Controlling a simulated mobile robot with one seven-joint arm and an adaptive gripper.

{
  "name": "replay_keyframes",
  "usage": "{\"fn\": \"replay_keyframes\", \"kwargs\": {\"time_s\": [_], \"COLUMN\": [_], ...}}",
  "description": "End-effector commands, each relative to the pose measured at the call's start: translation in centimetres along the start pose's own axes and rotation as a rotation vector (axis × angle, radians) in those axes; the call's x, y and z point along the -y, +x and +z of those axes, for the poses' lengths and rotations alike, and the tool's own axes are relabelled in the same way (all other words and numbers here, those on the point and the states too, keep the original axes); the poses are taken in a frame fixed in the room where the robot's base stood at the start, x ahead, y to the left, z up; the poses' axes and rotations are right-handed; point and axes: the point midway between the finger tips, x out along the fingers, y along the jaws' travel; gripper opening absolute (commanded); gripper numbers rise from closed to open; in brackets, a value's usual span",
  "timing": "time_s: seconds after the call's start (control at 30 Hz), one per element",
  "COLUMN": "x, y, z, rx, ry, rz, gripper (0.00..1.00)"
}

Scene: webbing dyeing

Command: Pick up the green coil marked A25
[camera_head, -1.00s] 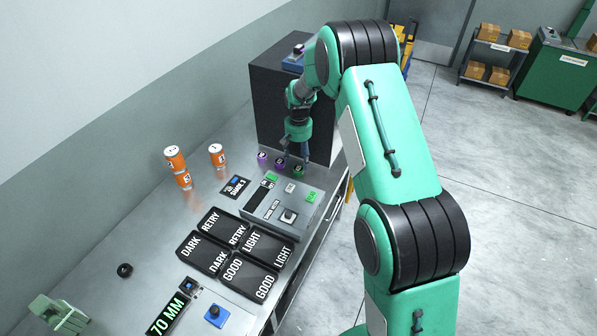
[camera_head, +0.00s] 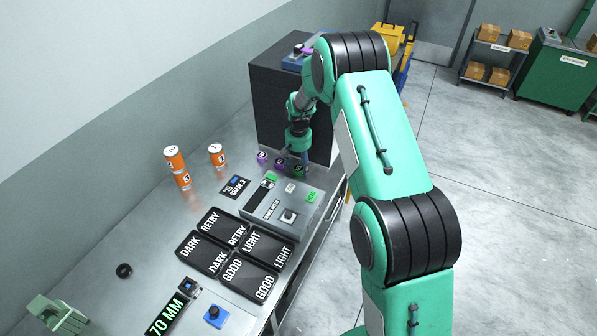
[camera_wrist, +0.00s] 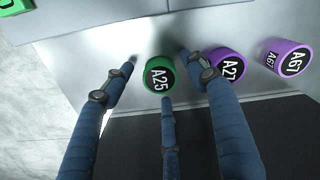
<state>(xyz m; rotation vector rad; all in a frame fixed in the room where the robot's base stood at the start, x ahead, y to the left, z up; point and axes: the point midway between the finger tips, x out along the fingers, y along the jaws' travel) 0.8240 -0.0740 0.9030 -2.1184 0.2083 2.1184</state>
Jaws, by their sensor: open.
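The green coil marked A25 (camera_wrist: 158,75) sits on the metal table, in the middle of the wrist view. My gripper (camera_wrist: 158,66) is open, with its blue fingers spread to either side of and below the coil in that view. I cannot tell whether any finger touches it. A purple coil marked A27 (camera_wrist: 229,66) stands close to the right finger, and a purple coil marked A67 (camera_wrist: 290,58) is farther right. In the head view, the green coil (camera_head: 299,172) is partly covered by my gripper (camera_head: 297,165), at the right end of the short row.
A dark block (camera_head: 268,105) stands just behind the coils. A grey control box (camera_head: 285,207) with buttons lies in front of them. Orange cans (camera_head: 216,155) stand to the left. Black labelled trays (camera_head: 240,240) cover the table nearer me.

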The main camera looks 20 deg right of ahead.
Motion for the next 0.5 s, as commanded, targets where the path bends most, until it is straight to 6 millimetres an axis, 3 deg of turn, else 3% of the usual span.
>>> {"fn": "replay_keyframes", "kwargs": {"time_s": [0.1,0.13,0.33,0.5], "x": [0.00,0.00,0.00,0.00], "y": [-0.01,-0.01,-0.01,-0.02], "z": [0.00,0.00,0.01,0.00], "rx": [0.000,0.000,0.000,0.000], "ry": [0.000,0.000,0.000,0.000], "rz": [0.000,0.000,0.000,0.000], "gripper": [0.57,0.53,0.14,0.11]}}
